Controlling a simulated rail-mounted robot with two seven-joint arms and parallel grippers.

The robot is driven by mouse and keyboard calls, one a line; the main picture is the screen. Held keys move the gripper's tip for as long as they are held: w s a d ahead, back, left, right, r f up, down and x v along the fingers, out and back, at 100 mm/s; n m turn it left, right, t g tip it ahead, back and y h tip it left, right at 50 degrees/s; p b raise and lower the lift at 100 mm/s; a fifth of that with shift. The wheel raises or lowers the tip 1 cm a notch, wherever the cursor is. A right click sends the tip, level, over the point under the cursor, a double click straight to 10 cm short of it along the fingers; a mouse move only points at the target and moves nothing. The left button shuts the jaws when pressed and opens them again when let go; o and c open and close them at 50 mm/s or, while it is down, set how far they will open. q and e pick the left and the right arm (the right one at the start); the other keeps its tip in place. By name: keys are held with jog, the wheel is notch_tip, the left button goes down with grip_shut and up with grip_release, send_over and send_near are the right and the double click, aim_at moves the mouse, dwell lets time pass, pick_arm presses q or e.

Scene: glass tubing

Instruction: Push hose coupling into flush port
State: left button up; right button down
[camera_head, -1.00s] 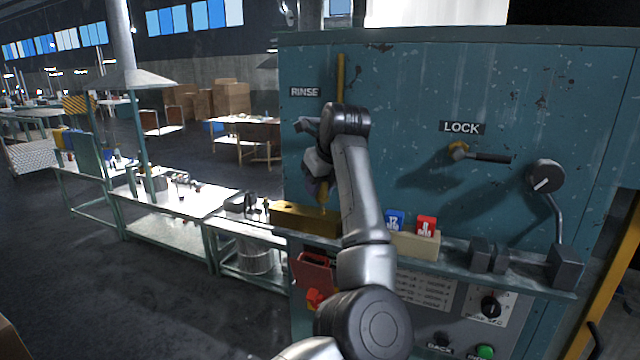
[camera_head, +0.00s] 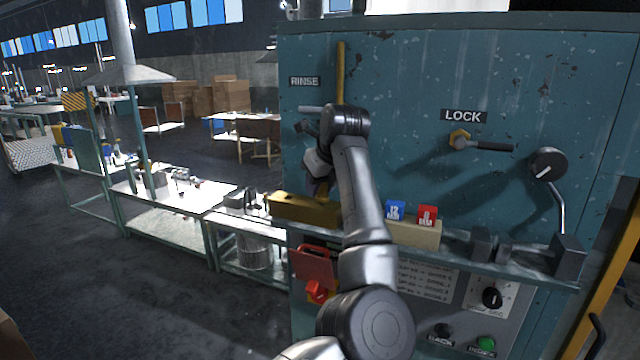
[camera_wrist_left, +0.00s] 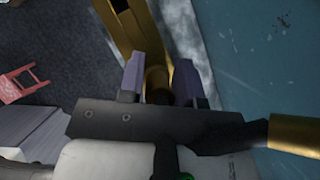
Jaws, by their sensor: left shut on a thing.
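My left gripper (camera_head: 318,188) hangs beside the teal machine panel, below the RINSE label, mostly hidden behind my own arm in the head view. In the left wrist view its two dark fingers (camera_wrist_left: 160,80) are shut on a round brass-coloured piece (camera_wrist_left: 157,84), which looks like the hose coupling. A long brass block (camera_head: 290,206) lies just below the gripper, on the shelf's left end. A brass bar (camera_wrist_left: 124,28) also shows just beyond the fingertips in the wrist view. I cannot make out the flush port opening or whether the piece touches the block. My right gripper is not in view.
A yellow vertical pipe (camera_head: 341,75) runs down the panel behind my arm. A red box (camera_head: 314,266) hangs below the shelf.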

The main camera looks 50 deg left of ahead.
pick_arm(q)
jog(key=shift+f+b, duration=0.3)
jog(key=shift+f, duration=0.15)
jog(key=o, duration=1)
jog(key=shift+r, duration=0.1)
jog(key=b+v, duration=0.1)
jog(key=v, duration=1.2)
jog(key=shift+d+r, duration=0.2)
jog(key=shift+r, duration=0.15)
